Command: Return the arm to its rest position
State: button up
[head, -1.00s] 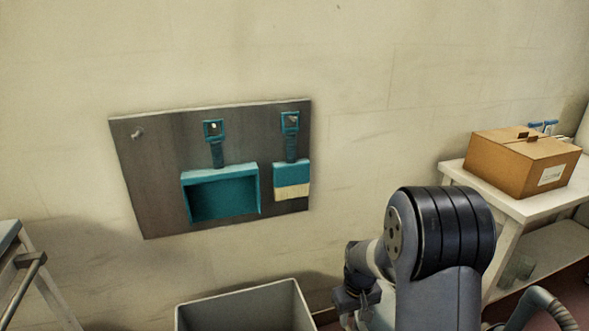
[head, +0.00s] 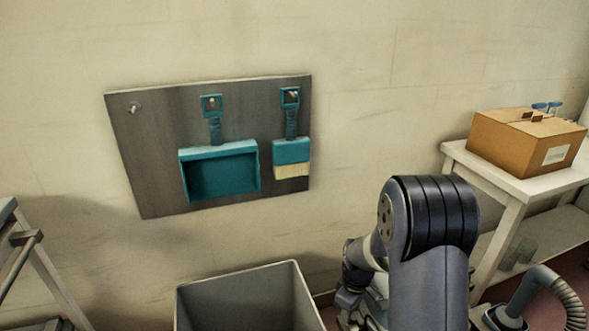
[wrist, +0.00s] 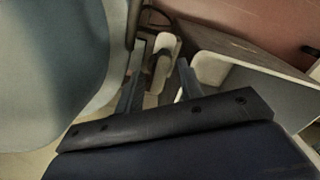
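My arm stands folded at the lower right of the head view, its black ribbed joint uppermost. My gripper (wrist: 160,75) shows in the wrist view with its two fingers apart and nothing clearly held between them. Pale shapes show beyond the fingers, too dim to name. In the head view the fingers cannot be made out behind and below the arm.
A dark wall board (head: 150,165) carries a teal dustpan (head: 220,172) and a teal brush (head: 291,152); its left peg is bare. A grey bin (head: 250,298) stands below. A cardboard box (head: 515,145) sits on a white table (head: 480,175) at right. A metal frame (head: 45,265) stands at left.

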jog(key=shift+n+b, duration=0.5)
jog(key=shift+n, duration=1.5)
